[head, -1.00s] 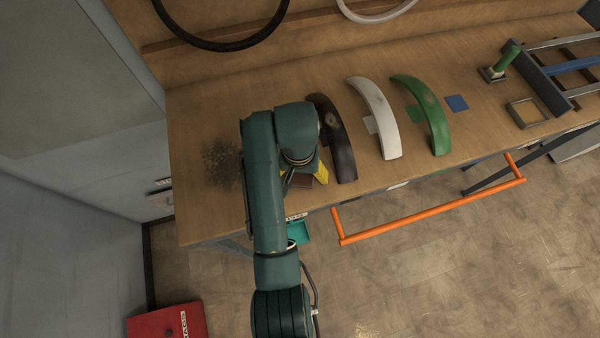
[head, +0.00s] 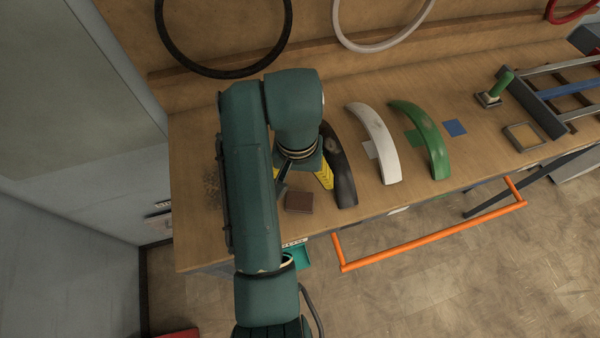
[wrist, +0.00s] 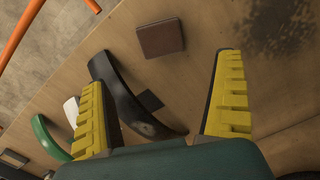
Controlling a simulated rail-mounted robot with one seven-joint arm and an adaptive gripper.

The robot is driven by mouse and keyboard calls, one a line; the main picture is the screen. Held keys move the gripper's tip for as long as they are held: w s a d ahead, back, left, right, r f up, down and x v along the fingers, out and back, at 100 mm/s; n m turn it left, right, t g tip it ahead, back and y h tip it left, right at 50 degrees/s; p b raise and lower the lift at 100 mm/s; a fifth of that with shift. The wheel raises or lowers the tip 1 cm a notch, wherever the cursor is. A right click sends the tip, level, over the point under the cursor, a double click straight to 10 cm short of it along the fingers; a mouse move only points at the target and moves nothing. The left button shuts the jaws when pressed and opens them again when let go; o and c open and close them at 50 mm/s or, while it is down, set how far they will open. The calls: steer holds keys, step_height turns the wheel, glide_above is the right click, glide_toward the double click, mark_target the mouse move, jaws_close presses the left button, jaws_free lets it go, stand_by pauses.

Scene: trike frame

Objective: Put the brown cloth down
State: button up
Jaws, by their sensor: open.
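The brown cloth (head: 299,202) is a small, dark brown folded square. It lies flat on the wooden bench near its front edge, left of the black fender. It also shows in the wrist view (wrist: 160,38), beyond the fingertips and apart from them. My gripper (head: 302,180) is open and empty, with its yellow fingers spread above the bench on the back side of the cloth. In the wrist view my gripper (wrist: 160,75) has bare wood and part of the black fender between its fingers.
The black fender (head: 338,165) lies close right of my gripper. White (head: 376,140) and green (head: 424,140) fenders lie further right. A dark smudge (head: 212,185) marks the bench at left. An orange bar (head: 430,240) runs along the bench front.

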steer(key=w+d+r+t, duration=0.3)
steer(key=w+r+t, duration=0.8)
steer(key=r, duration=0.1)
steer(key=s+d+r+t, duration=0.2)
steer(key=s+r+t, duration=0.3)
steer(key=s+r, duration=0.3)
steer(key=s+d+r+t, duration=0.2)
steer(key=s+r+t, duration=0.4)
steer(key=r, duration=0.5)
steer(key=shift+s+n+h, duration=0.3)
steer(key=shift+s+n, duration=0.1)
steer(key=shift+s, duration=0.85)
steer(key=shift+o, duration=0.3)
steer(key=shift+d, duration=0.1)
